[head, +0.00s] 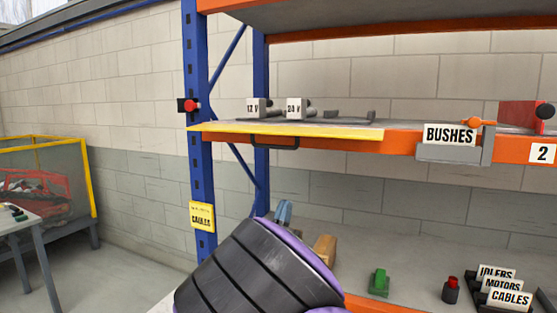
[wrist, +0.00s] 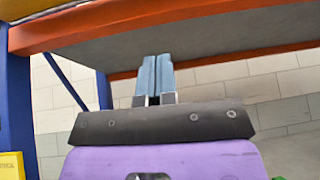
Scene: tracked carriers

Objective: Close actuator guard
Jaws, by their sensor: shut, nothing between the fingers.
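A yellow-edged flat panel (head: 330,131) lies level at the left end of the middle shelf, with a dark handle (head: 273,142) under its front edge. It may be the actuator guard; no label on it says so. Grey blocks marked 12 V (head: 257,107) and 24 V (head: 297,107) stand behind its edge. My gripper (head: 284,206) is below the panel and apart from the handle, partly hidden by my arm in the head view. In the wrist view its blue fingers (wrist: 154,75) are together, empty, pointing up below the orange beam and shelf underside.
A blue rack post (head: 198,165) with a red button (head: 189,105) stands left. The BUSHES holder (head: 450,140) hangs right on the orange beam (head: 400,143). A brown block (head: 325,249), green part (head: 379,281) and labelled bins (head: 495,287) occupy the lower shelf. A yellow-framed cage (head: 88,175) stands far left.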

